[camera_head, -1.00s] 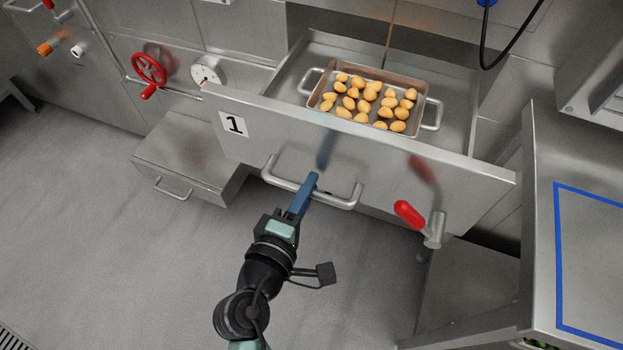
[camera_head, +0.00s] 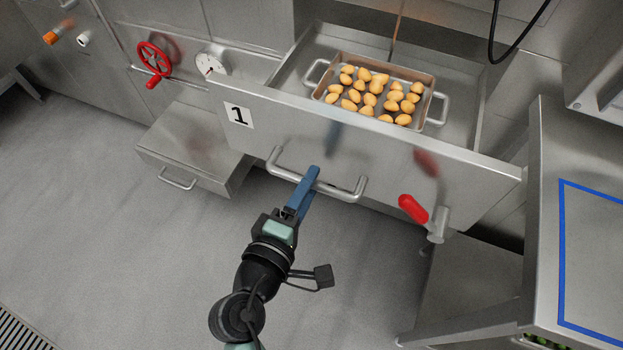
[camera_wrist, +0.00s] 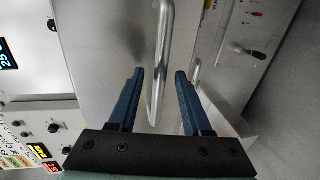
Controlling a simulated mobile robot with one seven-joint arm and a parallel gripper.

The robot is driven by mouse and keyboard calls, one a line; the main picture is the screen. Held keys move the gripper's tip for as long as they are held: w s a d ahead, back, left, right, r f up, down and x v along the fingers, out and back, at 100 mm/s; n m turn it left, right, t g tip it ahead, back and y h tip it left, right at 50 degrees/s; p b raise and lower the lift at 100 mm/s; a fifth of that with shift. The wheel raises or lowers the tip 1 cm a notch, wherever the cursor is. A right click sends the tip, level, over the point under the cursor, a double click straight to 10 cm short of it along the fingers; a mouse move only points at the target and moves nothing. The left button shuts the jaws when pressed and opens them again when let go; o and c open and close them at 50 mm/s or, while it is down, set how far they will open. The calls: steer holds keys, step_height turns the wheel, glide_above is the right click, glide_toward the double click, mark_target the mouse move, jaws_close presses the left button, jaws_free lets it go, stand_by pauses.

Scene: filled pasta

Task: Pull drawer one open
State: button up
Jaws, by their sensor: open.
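Drawer one (camera_head: 380,152), a steel drawer with a "1" label (camera_head: 239,115) on its front, stands pulled out, its inside showing from above. Its bar handle (camera_head: 345,194) runs across the front; it also shows in the wrist view (camera_wrist: 163,60). My gripper (camera_head: 314,180) is at the handle's middle. In the wrist view my gripper (camera_wrist: 160,75) is open, with one blue finger on each side of the bar. I cannot tell whether either finger touches it. A tray (camera_head: 433,84) of several round yellow pasta pieces (camera_head: 372,95) lies inside the drawer.
A red-handled lever (camera_head: 413,209) sticks out at the drawer's right. A steel table (camera_head: 545,250) with a blue outline stands at right. The floor in front is clear.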

steer(key=v, duration=1.1)
steer(key=shift+s, duration=0.2)
